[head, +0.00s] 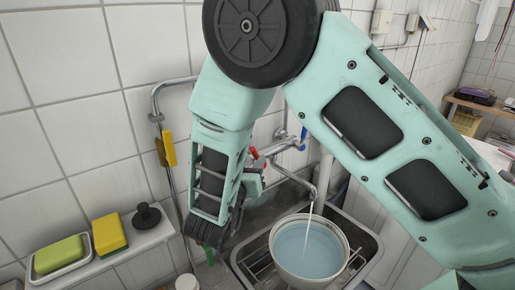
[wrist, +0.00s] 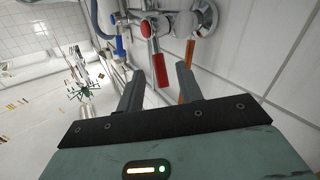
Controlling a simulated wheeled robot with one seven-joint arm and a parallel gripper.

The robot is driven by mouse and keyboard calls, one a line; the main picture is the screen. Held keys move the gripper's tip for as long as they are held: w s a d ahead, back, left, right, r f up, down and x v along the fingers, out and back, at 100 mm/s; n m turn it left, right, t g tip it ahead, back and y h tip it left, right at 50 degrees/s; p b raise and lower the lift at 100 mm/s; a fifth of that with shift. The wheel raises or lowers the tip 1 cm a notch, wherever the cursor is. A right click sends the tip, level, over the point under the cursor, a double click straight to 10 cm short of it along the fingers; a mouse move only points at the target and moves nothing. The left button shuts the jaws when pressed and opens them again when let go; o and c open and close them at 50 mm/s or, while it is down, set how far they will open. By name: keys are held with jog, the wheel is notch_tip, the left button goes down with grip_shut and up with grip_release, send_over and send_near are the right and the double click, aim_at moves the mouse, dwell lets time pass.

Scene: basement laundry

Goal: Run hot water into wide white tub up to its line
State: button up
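The wide white tub (head: 283,273) stands in the sink, with pale blue water (head: 308,252) some way below its rim. I cannot make out its line. A thin stream (head: 308,218) falls from the tap spout (head: 312,190) into the tub. The red hot-water lever (wrist: 160,70) shows in the wrist view, and red also shows at the tap in the head view (head: 254,153). My gripper (wrist: 159,74) is open, its fingers on either side of the lever's end; contact is not clear. In the head view my arm hides much of the gripper.
A blue handle (wrist: 119,46) is left of the red lever in the wrist view. The sink (head: 362,240) surrounds the tub. A ledge on the left holds a green soap or sponge (head: 58,254), a yellow sponge (head: 109,233) and a dark stopper (head: 147,216). A pipe (head: 157,100) runs along the tiled wall.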

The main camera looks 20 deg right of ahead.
aim_at(255, 156)
jog(key=p+x, duration=0.1)
jog(key=x, duration=0.5)
